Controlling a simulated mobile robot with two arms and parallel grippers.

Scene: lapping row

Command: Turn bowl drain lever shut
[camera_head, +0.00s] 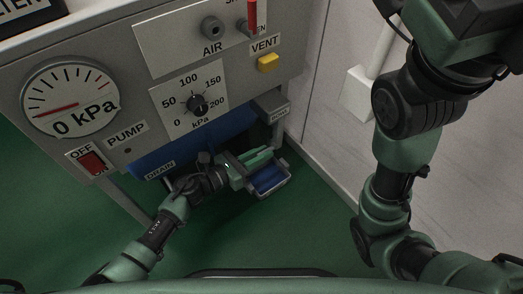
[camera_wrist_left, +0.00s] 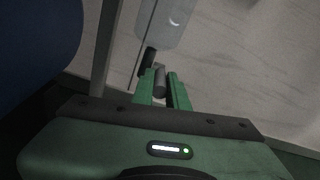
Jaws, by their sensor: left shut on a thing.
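In the head view the lever and bowl are hidden or too small to make out. My right arm stands at the right; its fingers are not in view.
The panel carries a gauge (camera_head: 68,98) reading 0 kPa, a red pump switch (camera_head: 92,162), a kPa knob (camera_head: 197,104) and a yellow vent button (camera_head: 267,63). A blue body (camera_head: 150,160) sits beneath it. A pale wall (camera_head: 325,120) stands to the right; green floor lies below.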

